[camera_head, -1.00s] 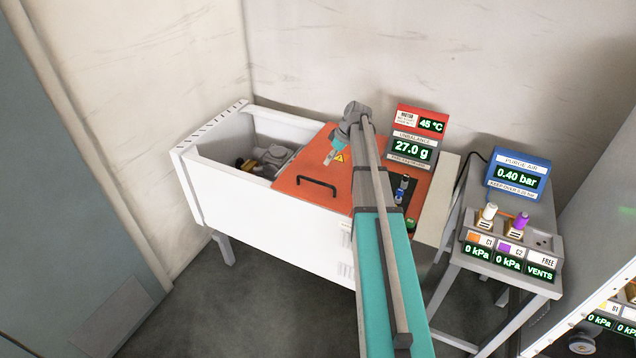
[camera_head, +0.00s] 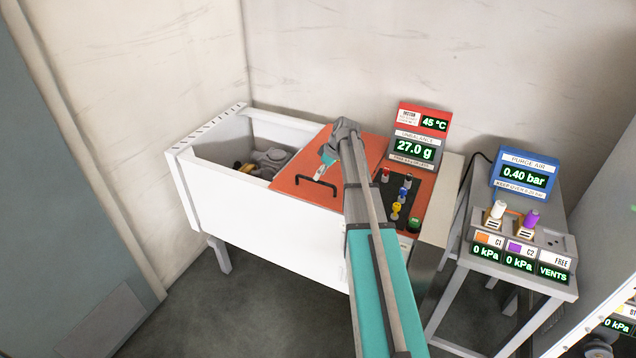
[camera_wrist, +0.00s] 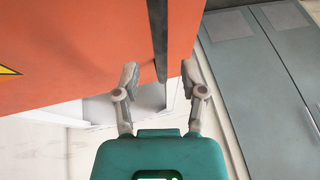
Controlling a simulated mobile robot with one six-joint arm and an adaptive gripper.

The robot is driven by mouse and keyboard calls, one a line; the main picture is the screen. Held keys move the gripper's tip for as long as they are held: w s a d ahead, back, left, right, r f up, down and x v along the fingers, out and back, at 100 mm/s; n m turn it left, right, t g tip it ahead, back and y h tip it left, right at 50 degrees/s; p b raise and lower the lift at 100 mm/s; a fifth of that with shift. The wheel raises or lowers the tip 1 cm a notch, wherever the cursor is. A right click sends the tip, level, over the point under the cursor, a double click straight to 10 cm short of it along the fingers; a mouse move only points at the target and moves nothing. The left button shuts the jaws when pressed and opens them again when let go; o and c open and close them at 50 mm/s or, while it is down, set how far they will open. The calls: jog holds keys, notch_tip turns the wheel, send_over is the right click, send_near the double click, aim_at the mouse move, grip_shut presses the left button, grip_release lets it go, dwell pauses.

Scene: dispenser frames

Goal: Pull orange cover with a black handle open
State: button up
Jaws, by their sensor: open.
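The orange cover (camera_head: 350,150) lies over the right part of a white box-shaped machine, and the box is uncovered at its left. Its black handle (camera_head: 317,182) is a bar near the cover's front left. My gripper (camera_head: 320,172) is just above and behind the handle in the head view. In the wrist view, my open gripper (camera_wrist: 160,76) has a finger on each side of the dark handle (camera_wrist: 160,45), which runs up the picture over the orange cover (camera_wrist: 75,50). I cannot tell whether the fingers touch the handle.
Grey machinery (camera_head: 268,160) sits in the open left compartment. A dark panel with coloured knobs (camera_head: 398,205) and a red display unit (camera_head: 420,135) stand right of the cover. A small table (camera_head: 545,285) with a blue display (camera_head: 523,175) is further right.

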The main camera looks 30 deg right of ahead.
jog(key=shift+b+x, duration=0.65)
jog(key=shift+x, duration=0.4)
jog(key=shift+c, duration=0.2)
grip_shut()
